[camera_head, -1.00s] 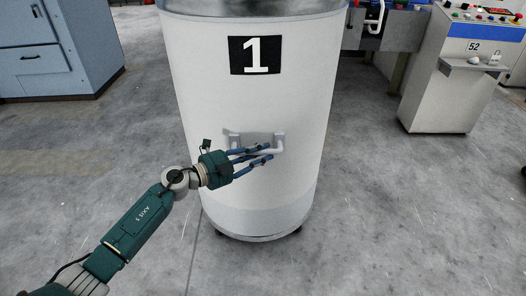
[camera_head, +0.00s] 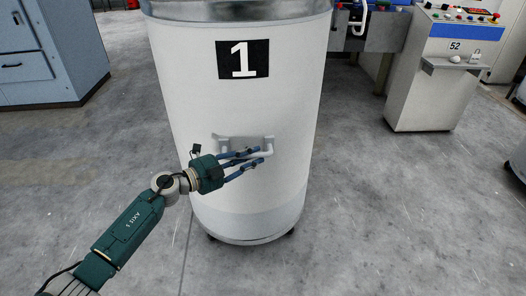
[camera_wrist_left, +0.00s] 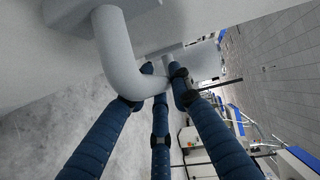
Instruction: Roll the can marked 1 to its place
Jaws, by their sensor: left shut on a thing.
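The can marked 1 (camera_head: 250,110) is a tall white cylinder with a black label, standing upright on small dark casters in the middle of the head view. A white handle (camera_head: 262,147) sticks out from its front. My left gripper (camera_head: 258,156) is shut on this handle, its blue fingers around the bar. In the left wrist view the fingers (camera_wrist_left: 158,95) close about the bent handle bar (camera_wrist_left: 118,52). The can's inside is hidden, apart from the inner wall under its rim. My right gripper is not in view.
A blue-grey cabinet (camera_head: 55,55) stands at the left. A control console marked 52 (camera_head: 440,75) stands at the right, with machinery (camera_head: 372,30) behind the can. A pale object edge shows at the far right. Grey floor (camera_head: 370,220) is clear in front.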

